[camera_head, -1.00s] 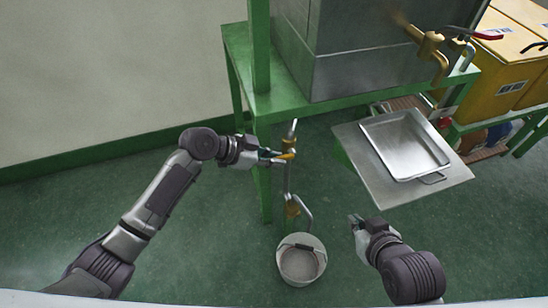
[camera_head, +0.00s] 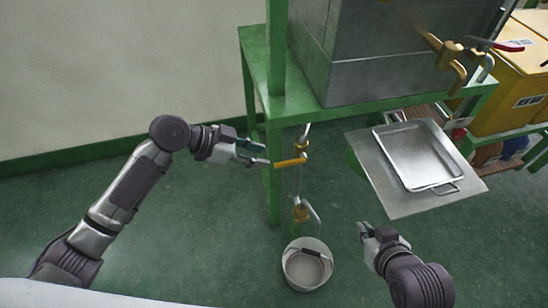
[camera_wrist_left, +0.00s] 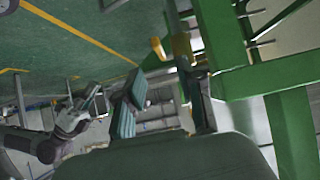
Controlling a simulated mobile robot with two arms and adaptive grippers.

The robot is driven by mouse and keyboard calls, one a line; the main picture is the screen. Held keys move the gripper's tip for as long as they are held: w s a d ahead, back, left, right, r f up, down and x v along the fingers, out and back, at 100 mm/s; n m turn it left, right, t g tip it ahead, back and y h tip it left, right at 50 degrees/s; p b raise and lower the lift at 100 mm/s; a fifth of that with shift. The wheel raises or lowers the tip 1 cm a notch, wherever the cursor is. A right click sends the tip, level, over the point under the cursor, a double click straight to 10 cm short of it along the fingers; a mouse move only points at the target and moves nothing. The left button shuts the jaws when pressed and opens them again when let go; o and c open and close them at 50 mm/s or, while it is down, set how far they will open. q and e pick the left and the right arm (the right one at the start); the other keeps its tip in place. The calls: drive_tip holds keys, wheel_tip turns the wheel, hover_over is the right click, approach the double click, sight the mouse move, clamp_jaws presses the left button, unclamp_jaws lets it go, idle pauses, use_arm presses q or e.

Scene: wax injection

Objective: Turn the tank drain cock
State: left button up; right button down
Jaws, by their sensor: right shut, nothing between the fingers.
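The drain cock with its yellow lever (camera_head: 291,162) sits on a thin vertical pipe below the steel tank (camera_head: 375,50). The lever points left, roughly level. My left gripper (camera_head: 258,153) is open and empty just left of the lever's end, with a small gap between them. In the left wrist view the yellow lever (camera_wrist_left: 181,48) shows beyond my open fingers (camera_wrist_left: 168,98), nearer the right finger.
A grey bucket (camera_head: 307,264) stands on the floor under the pipe's lower brass fitting (camera_head: 301,212). A green frame leg (camera_head: 274,170) stands behind the lever. A metal tray (camera_head: 417,155) lies on a tilted plate at right.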

use_arm(q)
drive_tip(key=shift+v, duration=1.45)
